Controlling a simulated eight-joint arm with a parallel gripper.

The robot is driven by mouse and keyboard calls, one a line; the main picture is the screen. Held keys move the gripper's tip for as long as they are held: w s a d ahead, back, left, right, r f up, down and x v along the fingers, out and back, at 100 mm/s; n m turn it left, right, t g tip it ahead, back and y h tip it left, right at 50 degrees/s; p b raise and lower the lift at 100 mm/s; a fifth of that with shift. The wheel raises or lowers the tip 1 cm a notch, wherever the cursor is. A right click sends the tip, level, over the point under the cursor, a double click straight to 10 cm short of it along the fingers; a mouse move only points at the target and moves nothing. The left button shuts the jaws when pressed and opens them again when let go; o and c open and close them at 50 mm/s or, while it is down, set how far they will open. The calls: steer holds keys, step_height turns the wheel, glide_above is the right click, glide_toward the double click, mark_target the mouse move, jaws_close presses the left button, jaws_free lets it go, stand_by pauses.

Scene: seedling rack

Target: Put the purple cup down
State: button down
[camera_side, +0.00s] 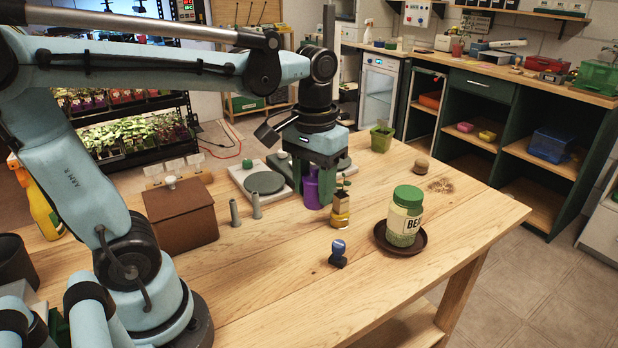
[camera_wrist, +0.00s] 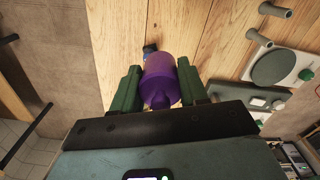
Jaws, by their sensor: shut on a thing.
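The purple cup (camera_side: 311,190) is between the green fingers of my gripper (camera_side: 319,187) in the side view, near the middle of the wooden table. In the wrist view the purple cup (camera_wrist: 161,76) fills the space between the two fingers of my gripper (camera_wrist: 159,82), which is shut on it. My gripper points down. The side view does not show clearly whether the cup's base touches the table, as a finger hides part of it.
A small yellow and wood item with a sprig (camera_side: 341,208) stands just right of the gripper. A blue stamp (camera_side: 338,253), a jar (camera_side: 404,216) on a brown saucer (camera_side: 381,238), a scale (camera_side: 265,182) and a brown box (camera_side: 182,215) stand around. The front table is clear.

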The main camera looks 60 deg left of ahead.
steer(key=s+a+f+n, duration=0.2)
steer(key=s+f+n, duration=0.3)
steer(key=s+n, duration=0.45)
steer(key=a+f, duration=0.2)
steer(key=a, duration=0.1)
steer(key=a+f, duration=0.2)
steer(key=a, duration=0.2)
steer(key=a+f, duration=0.2)
steer(key=a, duration=0.2)
steer(key=shift+s+a+f, duration=0.15)
steer(key=shift+s+f, duration=0.15)
steer(key=shift+f, duration=2)
steer(key=shift+f, duration=0.15)
steer(key=c, duration=0.6)
jaws_free()
